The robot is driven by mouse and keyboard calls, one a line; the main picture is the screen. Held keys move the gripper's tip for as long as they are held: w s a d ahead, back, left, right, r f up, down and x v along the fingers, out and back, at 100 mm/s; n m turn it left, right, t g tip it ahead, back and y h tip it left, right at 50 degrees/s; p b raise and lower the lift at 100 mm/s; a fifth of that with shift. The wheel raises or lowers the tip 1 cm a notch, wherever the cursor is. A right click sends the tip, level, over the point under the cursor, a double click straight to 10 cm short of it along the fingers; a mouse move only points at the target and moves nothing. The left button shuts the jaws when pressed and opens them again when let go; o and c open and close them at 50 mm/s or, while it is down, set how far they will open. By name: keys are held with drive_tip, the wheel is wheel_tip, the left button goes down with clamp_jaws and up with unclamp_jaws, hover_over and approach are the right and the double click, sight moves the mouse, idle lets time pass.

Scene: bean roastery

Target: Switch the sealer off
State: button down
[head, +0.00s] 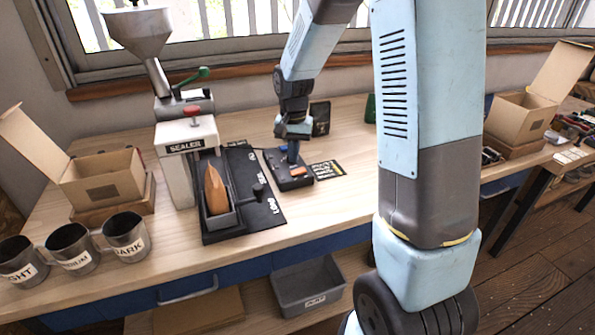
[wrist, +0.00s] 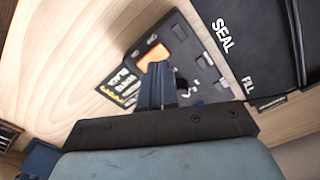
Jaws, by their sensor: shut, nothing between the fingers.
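The sealer (head: 187,143) is a pale machine with a red knob and a "SEALER" label, standing at the left of the bench. A low black control box (head: 279,172) lies to its right, also in the wrist view (wrist: 187,62). It carries an orange switch (head: 298,172), partly hidden behind my fingers in the wrist view (wrist: 154,60). My gripper (head: 292,159) is shut and empty, pointing down at the box beside the orange switch. I cannot tell whether the fingertips touch it. A brown bag (head: 215,190) stands in the holder before the sealer.
A dark mat (head: 262,213) marked "SEAL" lies left of the box, and a black lettered card (head: 327,170) lies right of it. Three labelled metal cups (head: 125,238) and an open carton (head: 100,178) stand at left. Bare bench lies right of the card.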

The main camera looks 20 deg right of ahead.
sight(295, 172)
drive_tip(key=shift+r, duration=1.7)
drive_tip(key=s+d+r+n+t, duration=0.2)
drive_tip(key=s+r, duration=0.6)
drive_tip(key=s, duration=0.5)
drive_tip(key=s+d+r+n+t, duration=0.2)
drive_tip(key=s+r+n+t, duration=0.1)
drive_tip(key=s+r, duration=0.6)
drive_tip(key=s, duration=0.3)
drive_tip(key=shift+s+d+t, duration=0.3)
drive_tip(key=shift+s, duration=0.05)
